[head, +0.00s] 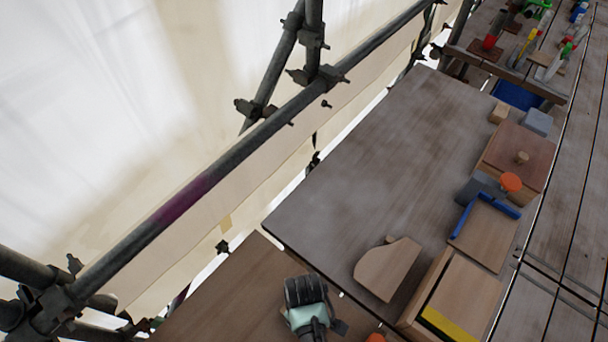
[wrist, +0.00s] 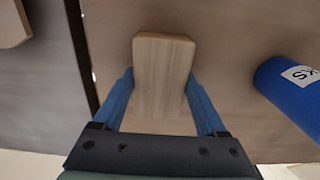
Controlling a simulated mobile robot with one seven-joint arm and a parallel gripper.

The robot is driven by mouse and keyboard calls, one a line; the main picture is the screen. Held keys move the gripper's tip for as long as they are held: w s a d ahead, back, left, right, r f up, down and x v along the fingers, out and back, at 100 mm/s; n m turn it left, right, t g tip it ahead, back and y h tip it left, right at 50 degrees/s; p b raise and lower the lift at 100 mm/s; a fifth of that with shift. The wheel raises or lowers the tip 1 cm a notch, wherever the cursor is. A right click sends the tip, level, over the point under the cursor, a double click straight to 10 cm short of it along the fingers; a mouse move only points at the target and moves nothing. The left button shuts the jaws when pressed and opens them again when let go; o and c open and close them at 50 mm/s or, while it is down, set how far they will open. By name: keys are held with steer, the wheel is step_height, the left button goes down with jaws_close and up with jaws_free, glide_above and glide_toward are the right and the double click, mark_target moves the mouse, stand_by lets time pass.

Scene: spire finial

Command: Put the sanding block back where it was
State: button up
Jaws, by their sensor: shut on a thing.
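My gripper (wrist: 160,84) is shut on a pale wooden block (wrist: 163,62), which I take to be the sanding block. In the wrist view its two blue fingers lie along the block's left and right sides. The block's far end sticks out past the fingertips over a brown wooden surface. In the head view the end of my arm (head: 307,305) is low in the picture, over the nearer brown board (head: 225,295). The fingers and the held block cannot be made out there.
A blue cylinder (wrist: 291,90) with a white label lies right of the block. The grey-brown table (head: 350,185) holds a wooden cutout (head: 387,270), an open box (head: 470,297), a lidded box (head: 512,158) and small blocks along its right side. Its left half is clear. Scaffold tubes (head: 235,140) run along the left.

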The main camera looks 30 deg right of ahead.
steer(key=o, duration=1.2)
steer(key=shift+f, duration=0.1)
steer(key=shift+o, duration=0.2)
step_height(320, 180, up, 12)
steer(key=w+d+r+m+t+h, duration=0.15)
steer(key=w+r+t, duration=0.55)
steer(key=w+r, duration=0.8)
steer(key=w+a+r+t, duration=0.2)
steer(key=w+r+t, duration=0.2)
steer(key=r, duration=0.7)
steer(key=w+a+r+t, duration=0.1)
steer(key=w+r+t, duration=0.35)
steer(key=r, duration=0.55)
steer(key=s+a+r+m+t, duration=0.1)
steer(key=s+a+r+t, duration=0.15)
steer(key=r, duration=0.85)
steer(key=s+a+r+m+t, duration=0.1)
steer(key=a+r+t, duration=0.25)
steer(key=r, duration=0.75)
steer(key=s+a+r+t+y, duration=0.1)
steer(key=s+a+r+t, duration=0.1)
steer(key=s+r+t, duration=0.4)
steer(key=s+r, duration=0.3)
steer(key=r, duration=0.3)
steer(key=shift+r, duration=0.2)
